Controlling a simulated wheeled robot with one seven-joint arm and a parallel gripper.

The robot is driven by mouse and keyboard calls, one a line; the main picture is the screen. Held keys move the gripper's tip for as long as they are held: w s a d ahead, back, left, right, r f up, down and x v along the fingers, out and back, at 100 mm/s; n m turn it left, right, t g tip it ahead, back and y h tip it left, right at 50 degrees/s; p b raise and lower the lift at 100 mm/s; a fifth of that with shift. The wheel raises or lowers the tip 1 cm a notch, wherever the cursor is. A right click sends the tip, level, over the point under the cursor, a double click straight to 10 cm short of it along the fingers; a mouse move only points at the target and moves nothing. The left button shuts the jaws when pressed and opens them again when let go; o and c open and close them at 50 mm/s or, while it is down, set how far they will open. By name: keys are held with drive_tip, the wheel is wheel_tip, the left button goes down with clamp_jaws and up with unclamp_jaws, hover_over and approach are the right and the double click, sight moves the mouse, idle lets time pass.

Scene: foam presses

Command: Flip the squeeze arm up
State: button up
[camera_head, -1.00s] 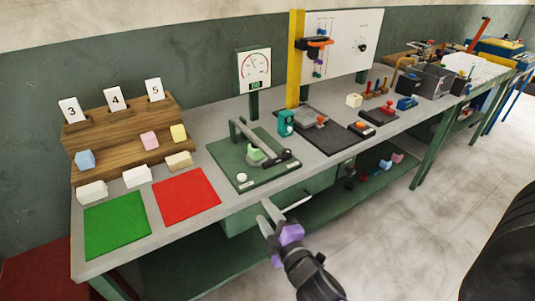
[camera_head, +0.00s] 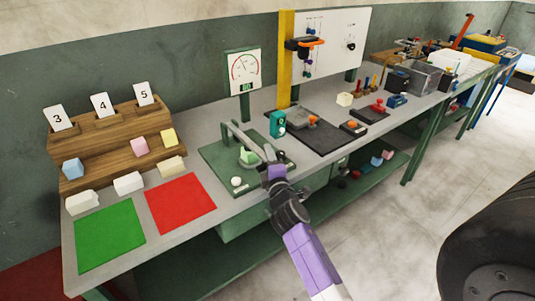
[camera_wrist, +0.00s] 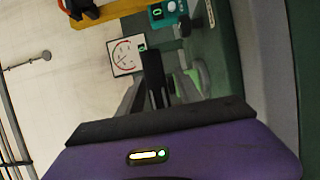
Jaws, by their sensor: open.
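The squeeze arm (camera_head: 243,139) is a grey bar on a dark green base plate (camera_head: 215,160), slanting down to the right from its raised rear end. A light green block (camera_head: 247,156) sits by it on the plate. My gripper (camera_head: 274,160) is open at the plate's front right, close to the lower end of the arm; its hand hides that end, and I cannot tell whether they touch. In the wrist view my dark fingers (camera_wrist: 148,85) point toward the press, with pale green and grey parts (camera_wrist: 190,78) just right of them.
A gauge board (camera_head: 243,72) stands behind the press. A teal device (camera_head: 277,124) and dark trays (camera_head: 320,135) lie to the right. Red (camera_head: 180,203) and green (camera_head: 110,238) mats and a wooden rack (camera_head: 115,140) lie left.

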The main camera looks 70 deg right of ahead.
drive_tip(key=shift+w+d, duration=0.3)
drive_tip(key=shift+d, duration=0.15)
clamp_jaws()
idle(1.2)
